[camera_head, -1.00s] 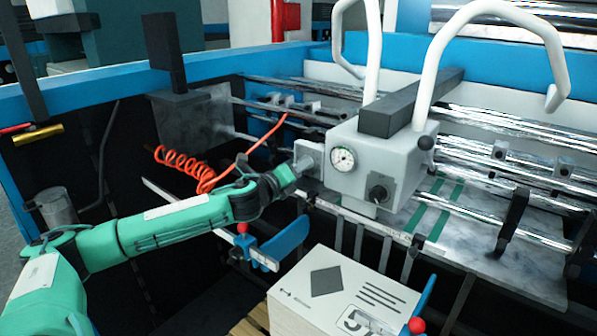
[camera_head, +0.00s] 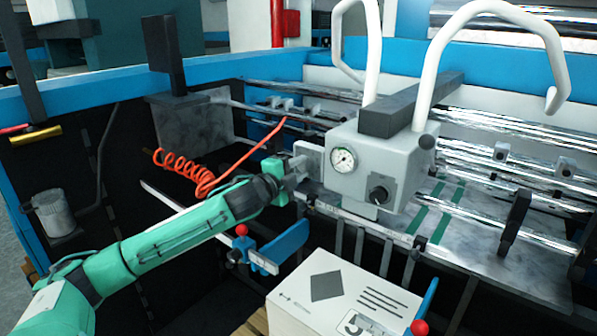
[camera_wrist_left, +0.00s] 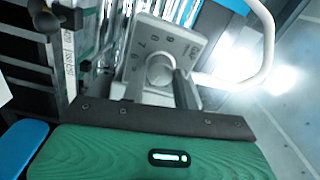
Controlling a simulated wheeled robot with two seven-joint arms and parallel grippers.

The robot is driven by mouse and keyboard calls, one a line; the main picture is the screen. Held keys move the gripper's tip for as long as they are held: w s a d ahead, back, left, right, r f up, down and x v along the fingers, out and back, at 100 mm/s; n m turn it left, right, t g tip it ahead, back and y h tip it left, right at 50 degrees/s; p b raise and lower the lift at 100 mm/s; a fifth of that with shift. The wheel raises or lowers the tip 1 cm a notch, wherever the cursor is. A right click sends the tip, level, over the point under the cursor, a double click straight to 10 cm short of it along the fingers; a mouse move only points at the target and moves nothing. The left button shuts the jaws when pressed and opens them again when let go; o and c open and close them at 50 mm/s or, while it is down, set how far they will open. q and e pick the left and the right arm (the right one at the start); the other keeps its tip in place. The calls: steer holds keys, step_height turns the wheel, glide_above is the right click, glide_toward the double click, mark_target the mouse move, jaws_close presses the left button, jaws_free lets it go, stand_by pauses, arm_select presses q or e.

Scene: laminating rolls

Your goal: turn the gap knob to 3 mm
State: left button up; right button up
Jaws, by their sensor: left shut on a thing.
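The gap knob (camera_wrist_left: 160,69) is a round grey knob on a grey dial plate (camera_wrist_left: 186,45) with printed numbers, in the left wrist view. The plate also shows at the left side of the grey box unit (camera_head: 350,185) in the head view. My left gripper (camera_wrist_left: 159,88) has one finger on each side of the knob and is shut on it. In the head view my left gripper (camera_head: 296,168) hides the knob. I cannot read the knob's setting. My right gripper is not in view.
A coiled orange hose (camera_head: 183,170) hangs at left. A paper stack (camera_head: 345,290) with red-tipped blue guides (camera_head: 290,240) lies below.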

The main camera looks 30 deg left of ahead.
arm_select(q)
steer(key=shift+n, duration=1.9)
steer(key=o, duration=1)
steer(key=shift+s+f+b, duration=0.1)
steer(key=shift+s+b, duration=0.15)
steer(key=shift+b, duration=0.15)
steer(key=shift+s+a+b, duration=0.2)
steer(key=shift+s+b, duration=0.95)
steer(key=shift+s, duration=1.05)
steer(key=shift+s+a+b, duration=0.15)
steer(key=shift+s+b, duration=1.05)
steer(key=shift+s, duration=1.05)
steer(key=shift+s+a+b, duration=0.2)
steer(key=shift+s+b, duration=0.95)
steer(key=shift+s, duration=1.05)
